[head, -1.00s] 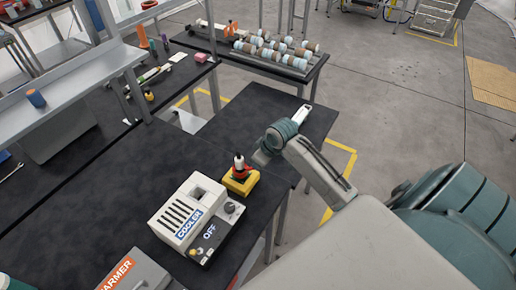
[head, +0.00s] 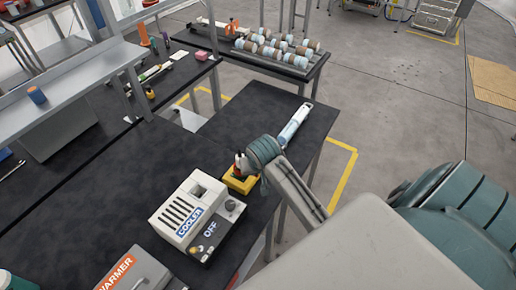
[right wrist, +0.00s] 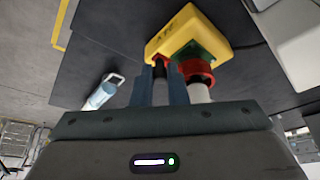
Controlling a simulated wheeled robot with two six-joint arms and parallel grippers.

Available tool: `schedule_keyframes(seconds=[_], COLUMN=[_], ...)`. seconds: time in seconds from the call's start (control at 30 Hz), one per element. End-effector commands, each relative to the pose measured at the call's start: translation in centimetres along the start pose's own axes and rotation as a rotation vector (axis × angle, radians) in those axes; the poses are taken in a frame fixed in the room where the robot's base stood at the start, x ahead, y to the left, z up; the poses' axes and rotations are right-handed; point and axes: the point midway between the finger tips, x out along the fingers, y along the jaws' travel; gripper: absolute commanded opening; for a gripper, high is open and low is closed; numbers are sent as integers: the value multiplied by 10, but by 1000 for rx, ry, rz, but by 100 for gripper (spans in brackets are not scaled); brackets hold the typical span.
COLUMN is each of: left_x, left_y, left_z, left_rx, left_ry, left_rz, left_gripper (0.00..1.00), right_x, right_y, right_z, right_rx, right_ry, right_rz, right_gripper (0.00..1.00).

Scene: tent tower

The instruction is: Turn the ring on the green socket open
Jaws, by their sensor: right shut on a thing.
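The yellow block (head: 243,183) stands at the right edge of the black table, beside the cooler; it also shows in the right wrist view (right wrist: 188,32). On it is the green socket (right wrist: 196,50), with a red ring (right wrist: 198,69) around it and a white cylinder (right wrist: 201,92) standing in the ring. My right gripper (right wrist: 161,75) is shut on a small dark and red piece beside the ring, which looks like its handle. The join between them is partly hidden by a finger. In the head view my right arm covers part of the block. My left gripper is out of view.
A white cooler (head: 184,207) labelled OFF sits left of the block, and a warmer (head: 135,270) is at the front. A white and blue tool (head: 296,122) lies on the table (head: 240,115) behind my arm.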

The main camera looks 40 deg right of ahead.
Motion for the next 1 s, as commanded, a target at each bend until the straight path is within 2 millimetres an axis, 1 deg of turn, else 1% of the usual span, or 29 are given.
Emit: schedule_keyframes(seconds=[0.53, 0.57, 0.63, 0.67, 0.9, 1.0], left_x=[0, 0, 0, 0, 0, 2], left_y=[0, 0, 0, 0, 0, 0], left_z=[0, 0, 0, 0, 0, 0], left_rx=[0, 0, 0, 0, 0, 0], left_ry=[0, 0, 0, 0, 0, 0], left_rz=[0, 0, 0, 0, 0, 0], left_gripper=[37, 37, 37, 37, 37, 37], right_x=[-1, -1, 0, 0, -1, -4], right_y=[-2, -2, -2, -1, -1, -2], right_z=[0, 0, 0, 1, 1, 0], right_rx=[21, 21, 21, 21, 20, 20], right_ry=[1, 0, 1, 0, 0, 1], right_rz=[7, 7, 7, 7, 8, 8], right_gripper=[0, 19, 33, 35, 35, 35])
